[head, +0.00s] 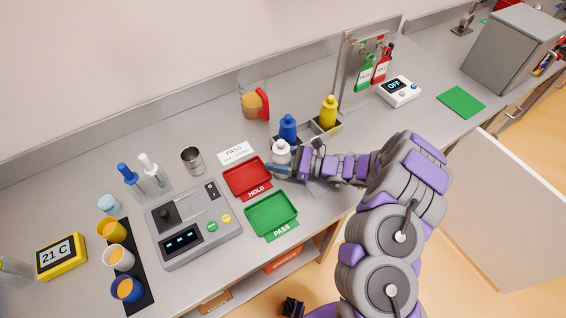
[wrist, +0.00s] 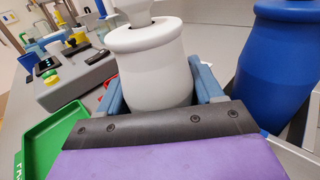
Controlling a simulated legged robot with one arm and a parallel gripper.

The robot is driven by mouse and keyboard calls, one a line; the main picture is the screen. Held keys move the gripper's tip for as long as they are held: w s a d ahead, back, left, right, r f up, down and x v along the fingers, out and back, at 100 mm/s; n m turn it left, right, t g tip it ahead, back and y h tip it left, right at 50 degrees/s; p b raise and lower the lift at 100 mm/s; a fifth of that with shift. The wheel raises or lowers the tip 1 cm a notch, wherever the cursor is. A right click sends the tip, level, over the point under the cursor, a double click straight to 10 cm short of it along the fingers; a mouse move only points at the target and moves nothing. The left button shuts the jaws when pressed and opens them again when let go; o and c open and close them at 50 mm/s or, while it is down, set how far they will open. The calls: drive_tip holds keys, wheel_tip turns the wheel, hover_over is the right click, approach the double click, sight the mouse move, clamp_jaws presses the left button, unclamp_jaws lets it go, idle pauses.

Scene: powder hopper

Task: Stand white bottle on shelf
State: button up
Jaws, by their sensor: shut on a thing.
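The white bottle (head: 281,152) is upright between the fingers of my gripper (head: 280,171), which is shut on it. In the wrist view the white bottle (wrist: 150,68) fills the space between the blue-grey fingertips (wrist: 160,100). A blue bottle (head: 288,129) stands just behind it, and it is at the right of the wrist view (wrist: 275,60). A yellow bottle (head: 328,112) stands in a grey divided rack (head: 312,130) to the right. The base of the white bottle is hidden by my gripper, so I cannot tell whether it touches a surface.
A red HOLD tray (head: 248,177) and a green PASS tray (head: 271,214) lie left of my gripper. A grey device (head: 195,222) is farther left. A clear jug with a red handle (head: 254,102) stands behind.

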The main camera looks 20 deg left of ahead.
sight(278, 153)
drive_tip(key=shift+d+f, duration=0.1)
drive_tip(key=shift+d, duration=0.1)
drive_tip(key=shift+c, duration=0.7)
drive_tip(key=shift+w+r+p, duration=0.1)
drive_tip(key=shift+r+p, duration=0.3)
drive_tip(key=shift+r, duration=1.35)
drive_tip(key=shift+s+r, duration=0.1)
drive_tip(key=shift+s, duration=0.25)
drive_tip(key=s+d+r+p, duration=0.1)
drive_tip(key=s+d, duration=0.1)
drive_tip(key=s, duration=1.3)
drive_tip(key=shift+d+r+p, duration=0.2)
drive_tip(key=shift+d+p, duration=0.15)
